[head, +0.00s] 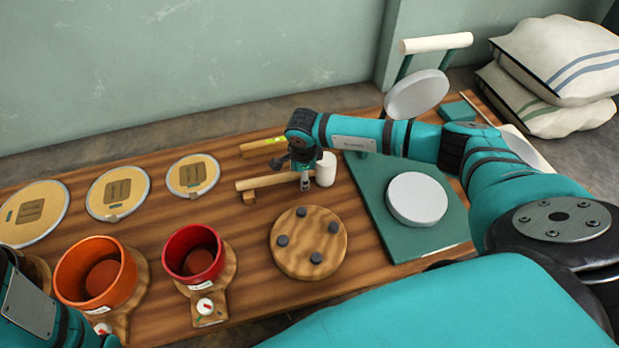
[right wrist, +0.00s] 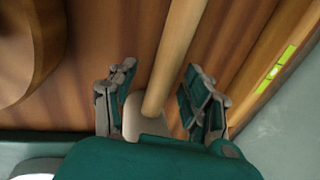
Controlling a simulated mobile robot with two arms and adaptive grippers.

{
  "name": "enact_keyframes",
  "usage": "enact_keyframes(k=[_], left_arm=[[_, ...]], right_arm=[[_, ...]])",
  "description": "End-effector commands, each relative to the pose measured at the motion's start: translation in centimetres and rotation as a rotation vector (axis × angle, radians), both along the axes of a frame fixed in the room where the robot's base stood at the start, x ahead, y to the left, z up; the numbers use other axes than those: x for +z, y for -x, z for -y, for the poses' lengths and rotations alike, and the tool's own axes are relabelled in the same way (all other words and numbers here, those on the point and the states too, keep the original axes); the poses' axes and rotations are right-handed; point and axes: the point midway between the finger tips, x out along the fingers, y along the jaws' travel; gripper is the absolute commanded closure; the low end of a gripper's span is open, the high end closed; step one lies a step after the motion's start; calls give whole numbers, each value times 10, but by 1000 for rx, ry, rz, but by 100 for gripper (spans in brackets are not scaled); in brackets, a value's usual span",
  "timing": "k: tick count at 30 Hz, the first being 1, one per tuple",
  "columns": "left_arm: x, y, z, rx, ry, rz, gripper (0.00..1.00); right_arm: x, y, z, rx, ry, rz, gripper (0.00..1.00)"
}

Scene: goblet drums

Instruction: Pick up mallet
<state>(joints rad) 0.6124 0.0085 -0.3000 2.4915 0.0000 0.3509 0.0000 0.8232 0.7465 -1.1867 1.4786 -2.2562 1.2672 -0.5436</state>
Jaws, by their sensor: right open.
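The mallet has a pale wooden handle (head: 262,182) and a white cylindrical head (head: 326,170). My right gripper (head: 304,181) is over the handle, close to the head. In the right wrist view, my open right gripper (right wrist: 158,88) has one finger on each side of the handle (right wrist: 178,50), with gaps between. The head (right wrist: 133,118) is partly hidden by the gripper body. Only part of my left arm shows at lower left; its gripper is out of view.
A round wooden disc (head: 292,257) with dark pegs lies in front of the mallet. Red (head: 193,254) and orange (head: 95,272) drum shells stand left. A wooden bar with a green label (head: 262,146) lies behind. A green press (head: 425,240) stands right.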

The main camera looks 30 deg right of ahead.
Motion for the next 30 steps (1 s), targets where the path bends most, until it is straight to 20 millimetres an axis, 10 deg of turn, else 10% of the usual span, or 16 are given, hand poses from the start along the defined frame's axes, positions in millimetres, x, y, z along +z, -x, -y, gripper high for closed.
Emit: enact_keyframes(k=[9,21,30], left_arm=[[2,4,0,1,0,12,60],[2,4,1,0,-2,12,60],[1,4,1,0,-2,12,60]], right_arm=[[-4,-1,0,0,-1,1,51],[-4,-1,0,0,-1,1,100],[-4,-1,0,-1,-1,1,100]])
